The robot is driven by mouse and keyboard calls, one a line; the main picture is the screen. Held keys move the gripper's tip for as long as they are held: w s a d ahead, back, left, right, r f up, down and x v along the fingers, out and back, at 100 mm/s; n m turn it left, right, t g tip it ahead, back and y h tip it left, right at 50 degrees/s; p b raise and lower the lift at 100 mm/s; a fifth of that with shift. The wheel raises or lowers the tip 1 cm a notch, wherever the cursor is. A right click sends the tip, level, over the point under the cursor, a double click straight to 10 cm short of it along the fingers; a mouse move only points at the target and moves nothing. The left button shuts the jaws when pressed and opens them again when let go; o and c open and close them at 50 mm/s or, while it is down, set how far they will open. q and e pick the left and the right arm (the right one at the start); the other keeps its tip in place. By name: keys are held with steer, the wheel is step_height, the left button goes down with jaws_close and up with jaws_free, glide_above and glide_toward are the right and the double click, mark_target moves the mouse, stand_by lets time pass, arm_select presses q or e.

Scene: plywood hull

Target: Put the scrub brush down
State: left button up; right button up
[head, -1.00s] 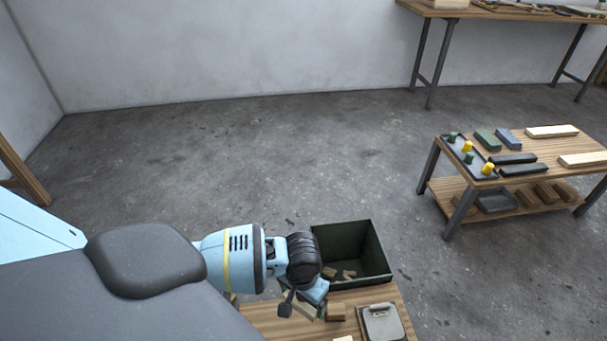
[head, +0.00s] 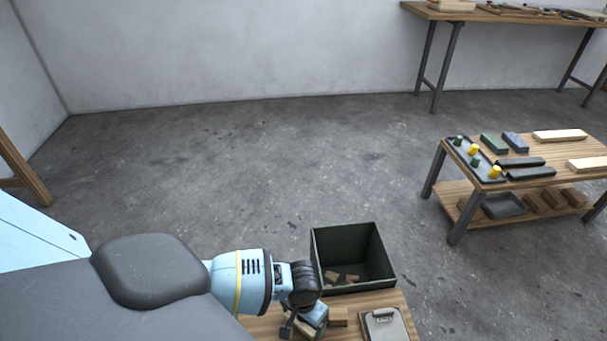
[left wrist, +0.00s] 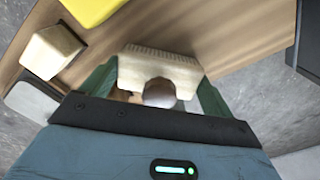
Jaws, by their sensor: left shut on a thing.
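My left gripper (left wrist: 158,85) is shut on the scrub brush (left wrist: 160,66), which sits between its two green fingers in the left wrist view. The brush has a cream block with a ridged bristle edge and a round brownish knob. The gripper is over the wooden table (head: 262,326), low at the bottom of the head view. In the head view the wrist hides most of the brush. I cannot tell whether the brush touches the tabletop. My right gripper is not in view.
A dark green open crate (head: 318,262) with small wooden pieces stands just beyond the gripper. A wooden block (head: 338,317) and a grey clipboard-like object (head: 385,324) lie to the right. A yellow thing (left wrist: 90,8) shows in the wrist view. A low bench (head: 550,158) stands farther right.

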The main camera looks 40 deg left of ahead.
arm_select(q)
steer(key=shift+f, duration=0.2)
steer(key=o, duration=0.9)
steer(key=shift+r, duration=0.1)
steer(key=shift+r, duration=0.2)
step_height(320, 180, up, 11)
steer(key=p, duration=0.3)
steer(key=shift+r, duration=0.45)
